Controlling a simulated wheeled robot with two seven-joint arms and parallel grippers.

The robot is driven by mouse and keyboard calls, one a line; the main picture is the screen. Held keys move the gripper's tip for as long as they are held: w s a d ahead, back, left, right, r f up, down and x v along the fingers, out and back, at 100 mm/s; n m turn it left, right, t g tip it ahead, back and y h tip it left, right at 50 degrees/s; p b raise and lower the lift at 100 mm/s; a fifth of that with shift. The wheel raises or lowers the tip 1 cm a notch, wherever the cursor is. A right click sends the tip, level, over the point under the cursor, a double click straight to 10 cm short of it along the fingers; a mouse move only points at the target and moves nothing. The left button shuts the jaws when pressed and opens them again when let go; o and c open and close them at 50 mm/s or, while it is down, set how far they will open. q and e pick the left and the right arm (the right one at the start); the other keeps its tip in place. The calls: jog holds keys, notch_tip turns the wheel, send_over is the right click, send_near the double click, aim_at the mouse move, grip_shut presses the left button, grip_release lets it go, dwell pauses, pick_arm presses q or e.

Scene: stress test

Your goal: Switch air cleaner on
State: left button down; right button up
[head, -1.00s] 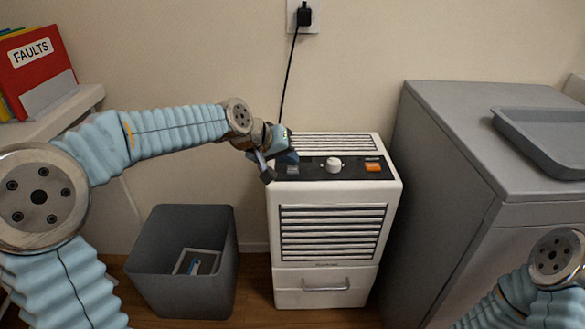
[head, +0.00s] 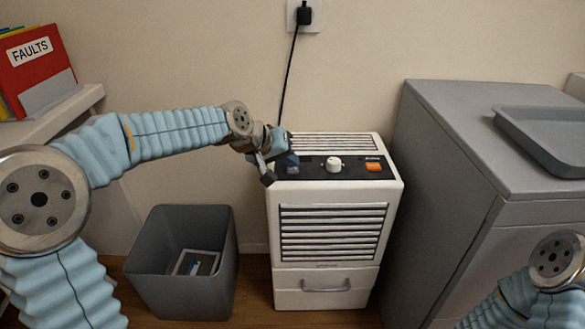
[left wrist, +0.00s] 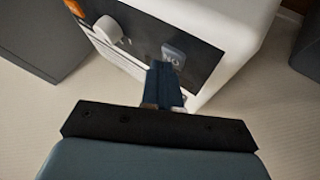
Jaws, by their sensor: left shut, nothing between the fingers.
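The air cleaner (head: 332,240) is a white box with a front grille, standing on the floor against the wall. Its dark top panel carries a white knob (head: 334,164), an orange part (head: 373,166) and a grey switch at the left end, which shows in the left wrist view (left wrist: 173,54). My left gripper (head: 290,163) is shut and empty over the left end of the panel. In the left wrist view its fingertips (left wrist: 163,70) are right beside the grey switch; I cannot tell whether they touch it. My right arm shows at the lower right, its gripper out of view.
A black cord runs up to a plug in a wall socket (head: 303,16). A grey open bin (head: 160,281) stands left of the air cleaner. A grey cabinet (head: 455,140) with a tray (head: 552,165) on top stands close on the right. A shelf with red binder (head: 36,65) is at left.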

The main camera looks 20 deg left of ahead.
aim_at(289, 170)
pick_arm(q)
jog(key=shift+f, duration=0.15)
jog(key=shift+r+p, duration=0.35)
jog(key=shift+r, duration=0.25)
notch_tip(289, 170, up, 6)
jog(key=p, duration=0.5)
dwell(0.5)
dwell(1.7)
